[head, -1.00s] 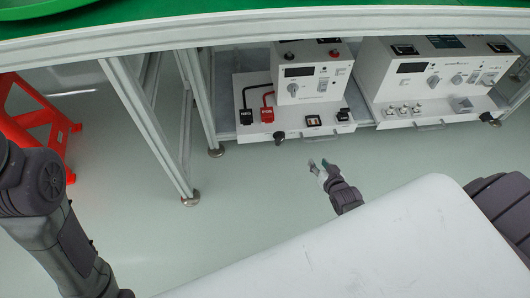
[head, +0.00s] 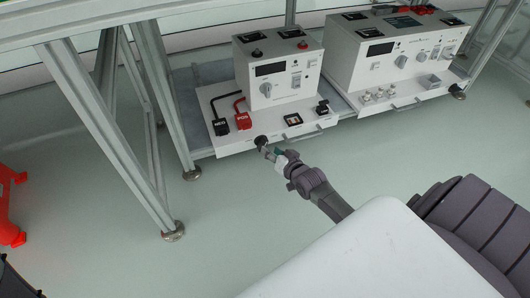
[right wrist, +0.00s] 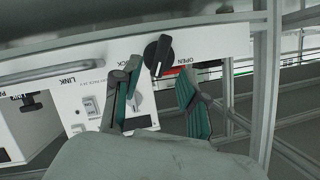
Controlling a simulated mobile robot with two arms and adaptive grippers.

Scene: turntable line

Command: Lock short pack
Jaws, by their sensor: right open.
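The short pack (head: 277,73) is the smaller white instrument box on a white base, on the low shelf in the head view. A black rotary knob (head: 261,141) sits on the base's front edge. In the right wrist view the knob (right wrist: 158,54) has a pale pointer line, close to upright, between a partly hidden label on the left and "OPEN" on the right. My right gripper (head: 270,152) is at the knob; in the right wrist view its green-padded fingers (right wrist: 158,78) are open, one on each side. I cannot tell whether they touch it. My left gripper is out of view.
A wider white instrument (head: 395,55) stands to the right on the same shelf. Black and red plugs (head: 242,120) with cables sit on the short pack's base. Metal table legs (head: 115,135) stand at the left. A red stool (head: 10,210) is at the left edge. Floor in front is clear.

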